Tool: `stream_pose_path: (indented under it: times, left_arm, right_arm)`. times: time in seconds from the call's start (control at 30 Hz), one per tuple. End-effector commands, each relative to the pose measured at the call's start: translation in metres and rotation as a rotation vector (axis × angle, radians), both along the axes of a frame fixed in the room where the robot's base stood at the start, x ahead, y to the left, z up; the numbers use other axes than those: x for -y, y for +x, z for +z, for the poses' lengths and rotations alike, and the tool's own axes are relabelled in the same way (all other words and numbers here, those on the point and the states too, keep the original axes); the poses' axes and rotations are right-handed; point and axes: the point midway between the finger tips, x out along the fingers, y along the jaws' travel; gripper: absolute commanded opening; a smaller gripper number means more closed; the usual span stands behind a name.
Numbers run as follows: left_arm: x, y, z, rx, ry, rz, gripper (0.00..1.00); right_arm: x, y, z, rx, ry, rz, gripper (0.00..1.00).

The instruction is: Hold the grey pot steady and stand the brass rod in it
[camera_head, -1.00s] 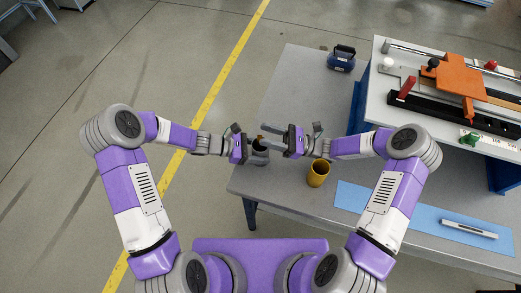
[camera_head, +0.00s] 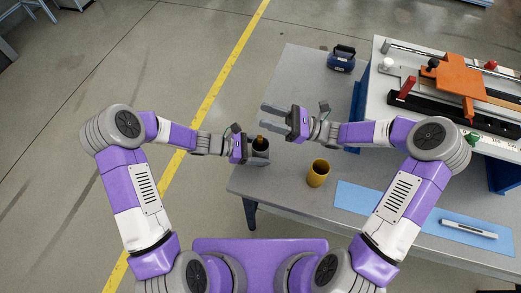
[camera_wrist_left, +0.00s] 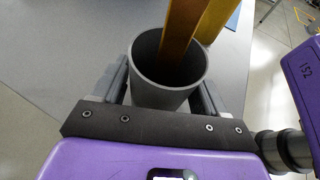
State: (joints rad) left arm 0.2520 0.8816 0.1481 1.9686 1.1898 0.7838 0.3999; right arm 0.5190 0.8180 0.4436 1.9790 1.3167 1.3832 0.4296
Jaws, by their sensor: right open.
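The grey pot (camera_head: 261,158) stands near the table's left edge, with my left gripper (camera_head: 262,153) around it. In the left wrist view the fingers lie along both sides of the pot (camera_wrist_left: 165,97). The brass rod (camera_wrist_left: 181,35) has its lower end inside the pot and rises out of the top of that view; its bottom is in shadow. In the head view only a short brass end (camera_head: 260,139) shows at the pot's mouth. My right gripper (camera_head: 264,115) is open and empty, above and beyond the pot, apart from the rod.
A yellow cup (camera_head: 318,173) stands right of the pot. A blue mat (camera_head: 360,198) with a pale bar (camera_head: 469,229) lies at the front right. A fixture with an orange part (camera_head: 461,77) stands at the back right.

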Motion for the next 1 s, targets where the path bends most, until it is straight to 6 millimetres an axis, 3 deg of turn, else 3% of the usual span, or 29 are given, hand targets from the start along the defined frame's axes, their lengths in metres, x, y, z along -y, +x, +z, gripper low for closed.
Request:
stream_pose_path:
  times: [0.03, 0.1, 0.47, 1.0]
  left_arm:
    - [0.000, 0.000, 0.000, 0.000, 0.000, 0.000, 0.81]
    - [0.000, 0.000, 0.000, 0.000, 0.000, 0.000, 0.91]
    - [-0.005, 0.000, 0.002, 0.001, 0.001, 0.003, 0.91]
    - [-0.097, -0.007, 0.040, 0.002, 0.001, 0.003, 0.91]
  right_arm:
    - [0.000, 0.000, 0.000, 0.000, 0.000, 0.000, 0.46]
    - [0.000, 0.000, 0.000, 0.000, 0.000, 0.000, 0.46]
    - [0.000, 0.000, 0.000, 0.000, 0.000, 0.000, 0.46]
    - [0.000, 0.000, 0.000, 0.000, 0.000, 0.000, 0.46]
